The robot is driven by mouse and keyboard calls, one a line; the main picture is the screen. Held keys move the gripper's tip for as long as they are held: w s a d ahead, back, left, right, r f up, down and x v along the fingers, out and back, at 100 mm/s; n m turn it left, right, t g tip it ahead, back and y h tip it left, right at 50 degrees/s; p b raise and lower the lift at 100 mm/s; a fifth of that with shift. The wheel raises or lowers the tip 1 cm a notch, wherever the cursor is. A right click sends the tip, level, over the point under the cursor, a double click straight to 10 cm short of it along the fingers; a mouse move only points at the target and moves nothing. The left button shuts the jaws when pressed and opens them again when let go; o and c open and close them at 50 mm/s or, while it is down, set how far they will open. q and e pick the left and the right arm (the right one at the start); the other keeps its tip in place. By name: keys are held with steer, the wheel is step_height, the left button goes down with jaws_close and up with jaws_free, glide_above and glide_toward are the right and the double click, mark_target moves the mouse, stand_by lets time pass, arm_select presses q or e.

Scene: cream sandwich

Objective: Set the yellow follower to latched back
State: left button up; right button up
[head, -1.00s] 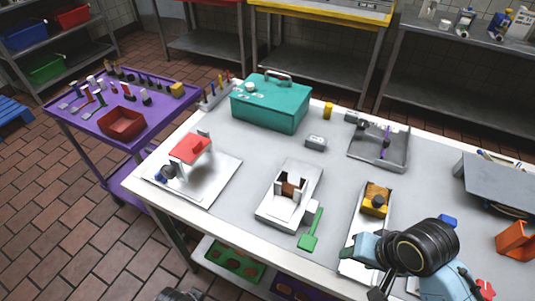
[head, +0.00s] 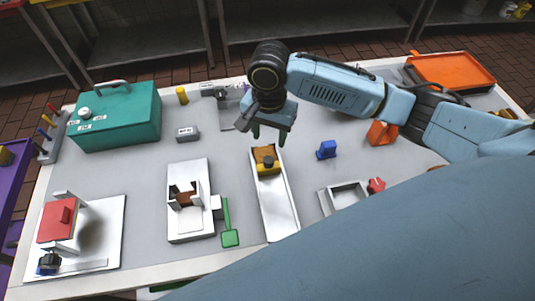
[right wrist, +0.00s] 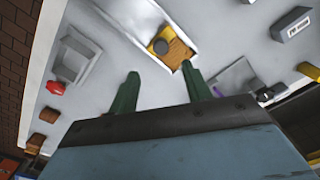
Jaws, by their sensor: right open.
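The yellow follower (head: 267,167) is a yellow block with a round dark knob on top. It sits at the far end of a long white channel tray (head: 278,212). In the right wrist view the follower (right wrist: 181,52) shows a wood-brown face beside the knob. My right gripper (head: 269,136) is just beyond the follower's far end, pointing down. Its two green fingers are apart and empty in the right wrist view (right wrist: 160,88). I cannot tell whether a latch holds the follower. My left gripper is not in view.
A white fixture (head: 188,225) and a green paddle (head: 230,237) lie left of the channel. A blue block (head: 326,150) and a grey open box (head: 346,198) are to its right. A small grey labelled block (head: 187,133) and a teal box (head: 115,118) stand back left.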

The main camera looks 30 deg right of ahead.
mark_target(269, 159)
step_height(269, 159, down, 10)
steer(key=shift+f+b, duration=0.1)
steer(key=shift+b, duration=0.2)
jaws_close()
